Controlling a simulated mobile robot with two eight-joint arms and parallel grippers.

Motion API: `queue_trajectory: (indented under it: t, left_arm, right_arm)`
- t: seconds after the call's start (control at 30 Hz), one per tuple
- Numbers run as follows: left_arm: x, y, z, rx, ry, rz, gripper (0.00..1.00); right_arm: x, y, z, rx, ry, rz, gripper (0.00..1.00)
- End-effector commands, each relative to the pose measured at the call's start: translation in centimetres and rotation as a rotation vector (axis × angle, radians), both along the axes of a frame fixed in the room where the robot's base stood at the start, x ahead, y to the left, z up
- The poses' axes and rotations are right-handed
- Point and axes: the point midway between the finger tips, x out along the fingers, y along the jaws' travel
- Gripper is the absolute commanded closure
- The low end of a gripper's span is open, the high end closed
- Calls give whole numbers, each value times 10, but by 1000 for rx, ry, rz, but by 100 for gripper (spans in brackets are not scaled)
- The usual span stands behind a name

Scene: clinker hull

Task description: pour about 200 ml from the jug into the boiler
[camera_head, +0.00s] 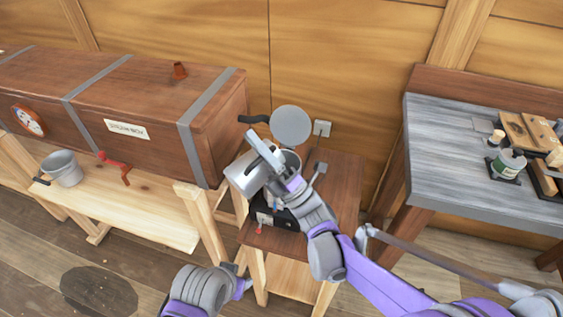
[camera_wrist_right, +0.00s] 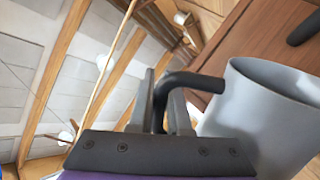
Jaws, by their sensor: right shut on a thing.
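The grey jug (camera_head: 244,174) is in my right gripper (camera_head: 264,148), which is shut on its black handle; the handle (camera_wrist_right: 190,80) and the jug's grey wall (camera_wrist_right: 262,112) show in the right wrist view. The jug is tilted, held at the boiler's upper left. The boiler (camera_head: 291,158) stands on a small wooden stand, partly hidden by my gripper and the jug. Its round grey lid (camera_head: 291,126) stands open behind it. Its black lower part (camera_head: 277,218) has a red lever. I see no liquid stream. My left arm is at the bottom; its jaw state is unclear.
A wooden steam box (camera_head: 150,110) with metal straps stands left of the boiler. A grey bucket (camera_head: 64,170) and a red clamp-like part (camera_head: 115,167) are on the bench below it. A grey-topped workbench (camera_head: 445,150) with a bottle (camera_head: 508,162) stands right.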

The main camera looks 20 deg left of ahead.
Motion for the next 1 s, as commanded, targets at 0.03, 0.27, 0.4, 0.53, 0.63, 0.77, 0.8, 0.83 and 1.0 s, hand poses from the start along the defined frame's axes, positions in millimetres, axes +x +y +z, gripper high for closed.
queue_trajectory:
  t: [0.03, 0.27, 0.4, 0.53, 0.63, 0.77, 0.8, 0.83, 1.0]
  left_arm:
    - [0, 0, 0, 0, 0, 0, 50]
    - [0, 0, 1, 0, 0, 0, 50]
    - [0, 0, 1, 0, 0, 0, 50]
    - [-1, 0, -7, 0, 2, 0, 50]
    - [0, 0, 1, 0, 0, 0, 50]
    - [-1, 0, -7, 0, 2, 0, 50]
    - [-1, 0, -8, 0, 2, 0, 50]
    - [-1, 0, -9, 0, 3, 0, 50]
    - [-1, 0, -9, 0, 3, 0, 50]
  right_arm:
    - [1, 0, 1, 2, 2, 0, 100]
    - [3, -2, 2, 12, 13, 1, 100]
    - [4, -3, 2, 17, 18, 1, 100]
    - [-26, 16, -15, -55, -129, -56, 100]
    - [-44, 28, -14, -143, -315, -124, 100]
    - [-46, 32, -27, -198, -353, -145, 100]
    - [-47, 33, -28, -210, -360, -149, 100]
    - [-48, 34, -30, -222, -369, -152, 100]
    - [-53, 41, -35, -301, -424, -176, 100]
